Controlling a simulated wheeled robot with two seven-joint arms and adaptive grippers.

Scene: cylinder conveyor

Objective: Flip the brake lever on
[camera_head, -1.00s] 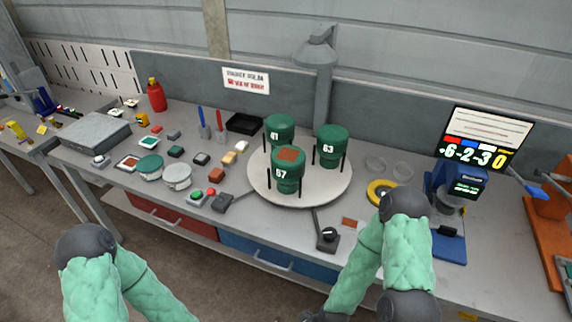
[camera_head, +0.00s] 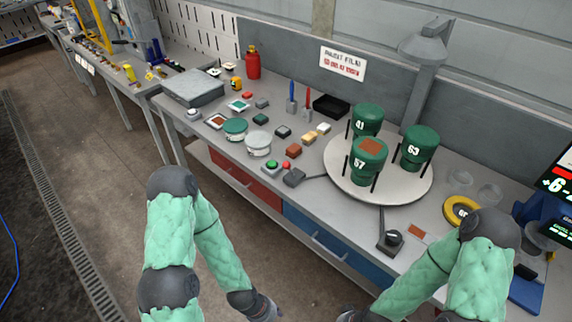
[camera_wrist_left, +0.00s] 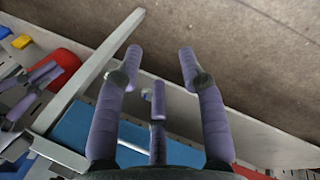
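A dark control box with a round top and a thin grey lever (camera_head: 382,220) stands at the front edge of the bench, below the turntable (camera_head: 415,195). A second dark box (camera_head: 294,177) with a grey bar reaching to the turntable sits left of it. I cannot tell for sure which is the brake lever. My left gripper (camera_head: 264,308) hangs low in front of the bench, apart from both. In the left wrist view its purple fingers (camera_wrist_left: 160,56) are spread and empty. My right gripper (camera_head: 350,316) is mostly cut off at the bottom edge; its finger state is unclear.
Green numbered cylinders (camera_head: 419,147) stand on the turntable. A green button (camera_head: 271,165), small coloured blocks (camera_head: 309,138) and round tins (camera_head: 258,144) fill the bench to the left. A yellow ring (camera_head: 460,210) lies to the right. Blue (camera_head: 328,238) and red drawers are under the bench top; the floor in front is clear.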

